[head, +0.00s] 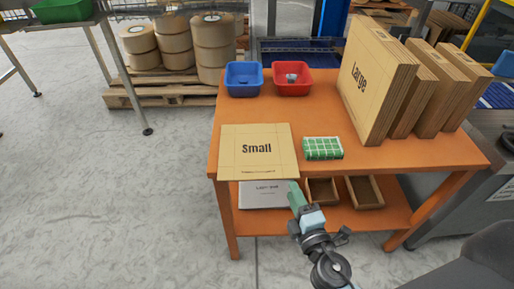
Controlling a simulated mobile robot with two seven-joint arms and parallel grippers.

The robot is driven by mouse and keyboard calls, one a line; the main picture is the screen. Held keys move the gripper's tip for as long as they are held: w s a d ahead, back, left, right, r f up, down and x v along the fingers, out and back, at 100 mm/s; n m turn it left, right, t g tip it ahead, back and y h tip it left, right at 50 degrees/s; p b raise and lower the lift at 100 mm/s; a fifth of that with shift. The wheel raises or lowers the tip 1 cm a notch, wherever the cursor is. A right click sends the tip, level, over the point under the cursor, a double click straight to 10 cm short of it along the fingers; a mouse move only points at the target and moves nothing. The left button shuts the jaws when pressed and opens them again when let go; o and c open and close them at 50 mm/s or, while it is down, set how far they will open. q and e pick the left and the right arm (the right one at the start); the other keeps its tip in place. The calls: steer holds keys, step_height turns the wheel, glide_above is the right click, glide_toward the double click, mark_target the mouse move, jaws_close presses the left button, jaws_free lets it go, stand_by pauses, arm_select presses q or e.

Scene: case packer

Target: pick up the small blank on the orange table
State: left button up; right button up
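The small blank (257,165) is a flat tan cardboard sheet marked "Small". It lies at the front left of the orange table (320,113), its near edge at the table's front edge. My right gripper (297,196) is just in front of the table, its tip close to the blank's near right corner. I cannot tell whether it touches the blank. Its fingers overlap in the view, so their opening does not show. My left gripper is not in view.
A green-and-white checked item (323,148) lies right of the blank. Blue (243,79) and red (293,79) bins stand behind. Upright large blanks (372,85) fill the right side. A lower shelf holds a white item (263,195) and open boxes (366,192).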

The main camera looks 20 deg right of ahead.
mark_target(283, 179)
steer(key=shift+w+a+p, duration=0.2)
steer(key=shift+w+p, duration=0.1)
steer(key=shift+w, duration=1.05)
steer(key=shift+w+a+p, duration=0.15)
steer(key=shift+w+p, duration=0.15)
steer(key=shift+w, duration=1)
jaws_close()
